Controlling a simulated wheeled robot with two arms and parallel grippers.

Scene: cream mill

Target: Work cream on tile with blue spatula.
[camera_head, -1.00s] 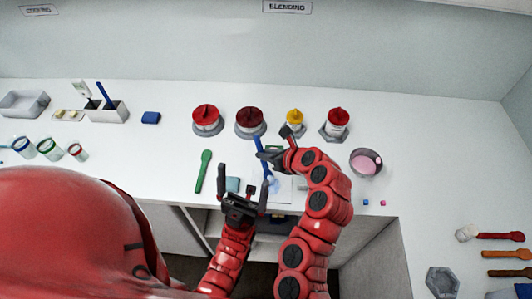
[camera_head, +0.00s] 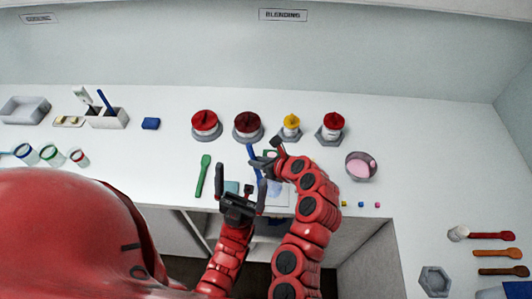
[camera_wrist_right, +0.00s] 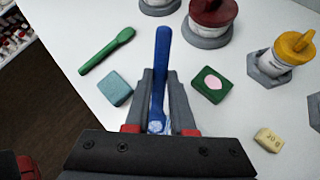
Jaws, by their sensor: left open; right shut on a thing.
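The blue spatula (camera_head: 251,155) is in my right gripper (camera_head: 262,165). In the right wrist view the spatula (camera_wrist_right: 162,65) stands lengthwise between the fingers of the right gripper (camera_wrist_right: 162,80). Its lower end meets a pale blue-white cream smear (camera_wrist_right: 168,126) between the finger bases; exact contact is unclear. The pale tile (camera_head: 280,198) lies at the front table edge, partly hidden by my arms. My left gripper (camera_head: 241,182) is open and empty at the front edge, left of the tile.
A green spatula (camera_head: 203,176) and a teal block (camera_wrist_right: 116,88) lie to the left. A green piece with a pink spot (camera_wrist_right: 211,85) and a 20 g block (camera_wrist_right: 268,140) lie to the right. Lidded jars (camera_head: 248,124) stand behind. A bowl with pink contents (camera_head: 361,167) is further right.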

